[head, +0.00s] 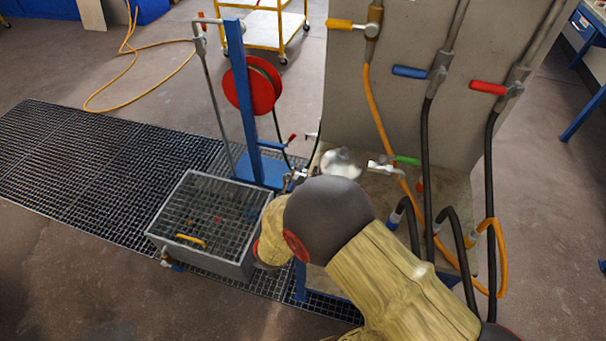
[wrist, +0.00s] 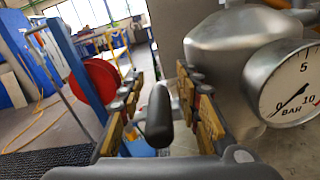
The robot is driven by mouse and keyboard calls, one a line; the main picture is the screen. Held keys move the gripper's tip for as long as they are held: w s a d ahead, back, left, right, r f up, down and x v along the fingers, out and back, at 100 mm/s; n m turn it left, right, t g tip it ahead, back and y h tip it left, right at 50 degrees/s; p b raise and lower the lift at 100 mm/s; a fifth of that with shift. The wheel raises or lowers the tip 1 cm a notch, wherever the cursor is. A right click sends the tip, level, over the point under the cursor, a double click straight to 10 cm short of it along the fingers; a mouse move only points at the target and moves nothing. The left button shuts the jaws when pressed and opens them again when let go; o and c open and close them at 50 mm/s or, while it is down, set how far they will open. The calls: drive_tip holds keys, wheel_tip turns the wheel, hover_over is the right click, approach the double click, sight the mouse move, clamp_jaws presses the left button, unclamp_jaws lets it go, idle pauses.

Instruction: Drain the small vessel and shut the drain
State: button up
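The small vessel (wrist: 222,42) is silver metal and fills the upper right of the wrist view. Its round gauge (wrist: 297,85) is marked in BAR; one end of the needle lies near the 0. In the head view a shiny silver dome (head: 342,163), probably its top, shows behind my arm. A dark rounded handle (wrist: 158,115) stands between the fingers of my gripper (wrist: 163,100) in the wrist view. The fingers are apart, with gaps seen beside the handle, so my gripper is open around it. My arm hides the gripper and the vessel's lower part in the head view.
A grated grey basin (head: 205,262) stands left of my arm on floor grating (head: 120,170). A blue post (head: 241,100) carries a red hose reel (head: 252,86). A grey panel (head: 425,70) with hoses and yellow, blue and red handles rises behind. A green handle (head: 408,160) sits near the dome.

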drive_tip(key=shift+c, duration=0.3)
drive_tip(key=c, duration=0.7)
clamp_jaws()
